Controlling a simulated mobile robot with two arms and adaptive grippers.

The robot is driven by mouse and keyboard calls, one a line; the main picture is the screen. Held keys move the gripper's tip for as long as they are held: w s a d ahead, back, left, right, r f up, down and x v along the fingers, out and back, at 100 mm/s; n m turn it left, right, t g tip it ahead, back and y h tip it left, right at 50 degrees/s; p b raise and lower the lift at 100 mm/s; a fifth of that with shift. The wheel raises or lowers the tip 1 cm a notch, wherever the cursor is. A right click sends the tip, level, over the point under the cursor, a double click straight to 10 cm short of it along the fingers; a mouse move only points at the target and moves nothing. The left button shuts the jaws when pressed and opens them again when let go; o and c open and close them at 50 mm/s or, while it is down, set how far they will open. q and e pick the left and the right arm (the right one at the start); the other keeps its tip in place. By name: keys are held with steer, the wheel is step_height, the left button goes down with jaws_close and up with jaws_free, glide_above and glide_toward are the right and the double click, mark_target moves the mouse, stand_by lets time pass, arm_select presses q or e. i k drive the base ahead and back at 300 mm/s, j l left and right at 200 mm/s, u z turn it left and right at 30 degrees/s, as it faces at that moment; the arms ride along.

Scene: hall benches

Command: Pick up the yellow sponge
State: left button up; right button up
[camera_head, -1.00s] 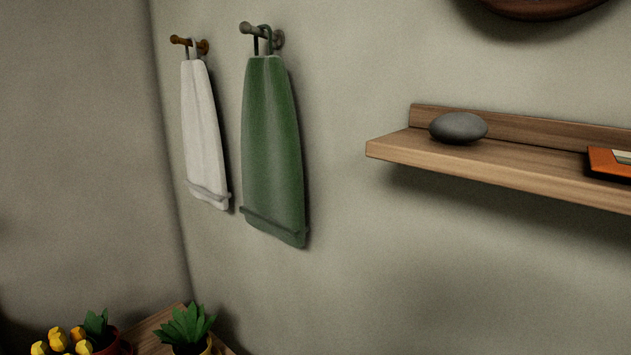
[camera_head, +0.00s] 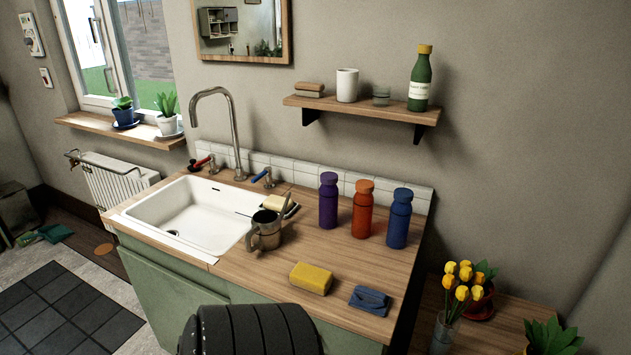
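The yellow sponge (camera_head: 311,278) lies flat on the wooden counter (camera_head: 345,258), near its front edge and right of the sink. A folded blue cloth (camera_head: 369,300) lies just right of it, apart from it. A dark ribbed part, likely of my own arm, shows at the bottom centre in front of the counter. Neither gripper shows in the view.
A metal mug (camera_head: 265,230) stands left of and behind the sponge, by the white sink (camera_head: 190,215). Purple (camera_head: 328,203), orange (camera_head: 362,212) and blue (camera_head: 398,222) bottles stand behind it. Yellow flowers (camera_head: 462,282) stand on a lower surface at right. A shelf (camera_head: 350,106) hangs above.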

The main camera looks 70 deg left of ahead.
mark_target(317, 280)
steer(key=u, duration=3.5)
steer(key=k+l, duration=0.2)
steer(key=k, duration=0.3)
